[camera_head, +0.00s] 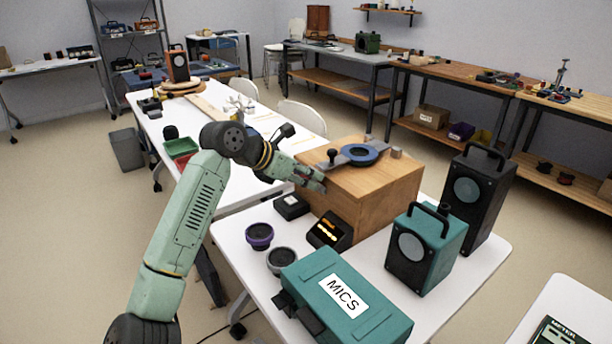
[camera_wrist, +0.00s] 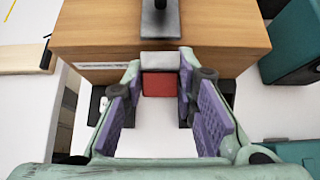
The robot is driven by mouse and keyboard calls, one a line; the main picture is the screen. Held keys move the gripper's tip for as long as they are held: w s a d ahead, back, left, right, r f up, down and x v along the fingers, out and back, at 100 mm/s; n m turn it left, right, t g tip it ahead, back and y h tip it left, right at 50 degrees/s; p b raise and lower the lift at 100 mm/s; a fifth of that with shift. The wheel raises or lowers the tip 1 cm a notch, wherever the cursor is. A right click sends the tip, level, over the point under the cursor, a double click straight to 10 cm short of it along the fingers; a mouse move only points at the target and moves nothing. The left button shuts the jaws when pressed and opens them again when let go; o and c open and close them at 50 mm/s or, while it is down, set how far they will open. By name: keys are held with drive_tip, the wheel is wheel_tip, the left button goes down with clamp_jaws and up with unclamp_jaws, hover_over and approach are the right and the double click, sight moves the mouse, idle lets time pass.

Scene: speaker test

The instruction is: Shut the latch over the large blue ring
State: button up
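The large blue ring (camera_head: 362,154) lies flat on top of a wooden box (camera_head: 385,192). A dark grey latch piece with a black knob (camera_head: 332,155) is at its left, near the box's left edge. In the wrist view, a dark upright piece on a flat base (camera_wrist: 160,22) stands on the box top, straight ahead. My gripper (camera_head: 318,181) is beside the box's left side, below the top edge. In the wrist view my gripper (camera_wrist: 161,76) has its purple-padded fingers apart. A grey and red block shows between the fingertips; I cannot tell whether they touch it.
Two small grey posts stand near the ring (camera_head: 397,152). A teal speaker (camera_head: 428,245) and a tall black speaker (camera_head: 480,190) stand right of the box. A teal MICS case (camera_head: 365,315), a small black display (camera_head: 329,230) and two round drivers are in front.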

drive_tip(key=o, duration=0.4)
drive_tip(key=v, duration=1.2)
